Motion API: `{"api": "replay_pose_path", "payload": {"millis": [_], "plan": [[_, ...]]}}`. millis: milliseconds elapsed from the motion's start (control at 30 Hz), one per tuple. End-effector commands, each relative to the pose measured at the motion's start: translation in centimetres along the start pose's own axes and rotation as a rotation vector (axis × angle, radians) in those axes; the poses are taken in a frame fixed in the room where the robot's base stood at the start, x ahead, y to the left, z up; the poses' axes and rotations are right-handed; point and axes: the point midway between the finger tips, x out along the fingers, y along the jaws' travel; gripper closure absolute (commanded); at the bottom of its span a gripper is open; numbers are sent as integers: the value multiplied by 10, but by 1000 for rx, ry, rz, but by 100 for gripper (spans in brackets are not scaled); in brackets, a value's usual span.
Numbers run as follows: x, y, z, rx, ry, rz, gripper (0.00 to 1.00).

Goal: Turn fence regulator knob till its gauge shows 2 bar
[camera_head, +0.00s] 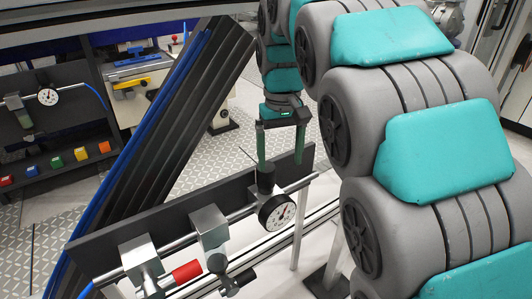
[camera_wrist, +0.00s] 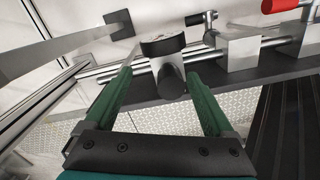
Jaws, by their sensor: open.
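The fence regulator is mounted on a horizontal steel pipe in the head view. Its black knob (camera_head: 265,180) stands on top, and its round white-faced gauge (camera_head: 277,213) faces forward; the needle is too small to read. My gripper (camera_head: 281,162) points down with two green fingers apart. In the head view, the left finger overlaps the knob's top and the right finger is clear of it. In the wrist view the knob (camera_wrist: 171,83) appears between the open fingertips (camera_wrist: 160,82), nearer the right one. No contact is clear. The gauge (camera_wrist: 162,46) is seen edge-on there.
Left along the pipe are a grey metal block (camera_head: 209,227) and a red-handled valve (camera_head: 186,271). A dark rail (camera_head: 130,235) runs behind. A second gauge (camera_head: 47,97) is on a panel at the far left, above coloured blocks (camera_head: 80,153).

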Motion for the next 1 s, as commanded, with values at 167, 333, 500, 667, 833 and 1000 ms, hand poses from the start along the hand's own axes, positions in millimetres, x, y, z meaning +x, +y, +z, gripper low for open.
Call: {"api": "replay_pose_path", "payload": {"millis": [167,333,500,667,833,1000], "plan": [[-21,-17,-31,-53,16,2,12],[-20,-22,-37,-67,17,2,12],[-2,-22,-36,-67,14,1,12],[20,-22,-37,-67,15,0,12],[41,-22,-38,-67,16,0,12],[53,-22,-38,-66,16,0,12]]}}
